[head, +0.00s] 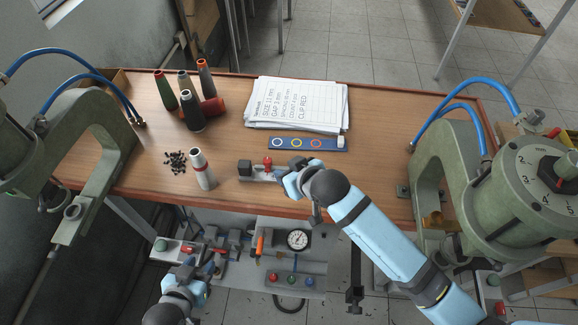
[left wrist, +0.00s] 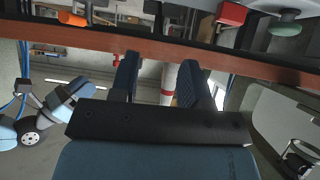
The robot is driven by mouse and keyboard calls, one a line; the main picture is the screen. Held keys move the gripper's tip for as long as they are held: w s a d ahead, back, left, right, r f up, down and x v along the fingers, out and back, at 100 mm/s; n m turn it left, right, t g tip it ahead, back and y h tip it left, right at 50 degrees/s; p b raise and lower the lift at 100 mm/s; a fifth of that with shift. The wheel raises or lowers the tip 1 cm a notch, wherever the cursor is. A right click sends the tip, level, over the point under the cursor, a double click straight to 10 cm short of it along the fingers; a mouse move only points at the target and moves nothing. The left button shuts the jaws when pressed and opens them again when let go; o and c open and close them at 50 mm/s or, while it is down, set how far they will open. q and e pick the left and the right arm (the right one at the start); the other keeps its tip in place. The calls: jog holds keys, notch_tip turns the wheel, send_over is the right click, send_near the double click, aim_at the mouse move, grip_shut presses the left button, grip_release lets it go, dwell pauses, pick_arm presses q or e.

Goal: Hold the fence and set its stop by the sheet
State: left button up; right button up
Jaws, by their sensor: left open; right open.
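A small pale metal rail with a dark block and a red knob, which looks like the fence (head: 258,176), lies near the bench's front edge. The red knob (head: 268,161) may belong to its stop. My right gripper (head: 288,179) is open at the rail's right end and hides that end; I cannot tell if it touches. The printed sheet (head: 300,98) lies on a paper stack at the back; I read "SIZE 11 mm", "GAP 3 mm" and "CLIP RED". My left gripper (head: 209,266) is open and empty below the bench front; its spread fingers show in the left wrist view (left wrist: 160,80).
A blue strip with coloured rings (head: 305,144) lies before the sheet. A white-and-red tube (head: 202,169) stands left of the rail, beside small black pieces (head: 175,161). Green presses (head: 455,165) flank the bench. A gauge (head: 298,239) sits on a lower shelf.

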aim_at(246, 164)
pick_arm(q)
jog(key=o, duration=0.4)
jog(key=shift+s+f, duration=0.15)
jog(key=shift+f, duration=0.1)
jog(key=shift+c, duration=0.2)
jog(key=w+d+r+n+g+h, duration=0.1)
jog(key=w+d+r+n, duration=0.1)
jog(key=w+d, duration=0.2)
jog(key=w+d+r+n+g+h, duration=0.2)
jog(key=w+d+r+n, duration=0.1)
jog(key=w, duration=0.4)
jog(key=w+d+r+n+g+h, duration=0.1)
jog(key=w+d+r+n+g, duration=0.1)
jog(key=w+d, duration=0.4)
jog(key=shift+w+r+n, duration=0.3)
jog(key=shift+r+n, duration=0.05)
jog(key=shift+n, duration=0.05)
jog(key=w+a+r+n+g+y, duration=0.3)
jog(key=w+a+r+n+g, duration=0.35)
jog(key=w+r+n, duration=0.45)
jog(key=shift+n, duration=0.3)
jog(key=x, duration=0.5)
jog(key=s+x, duration=0.1)
jog(key=x, duration=0.9)
jog(key=shift+s+d+r, duration=0.1)
jog(key=shift+s, duration=0.1)
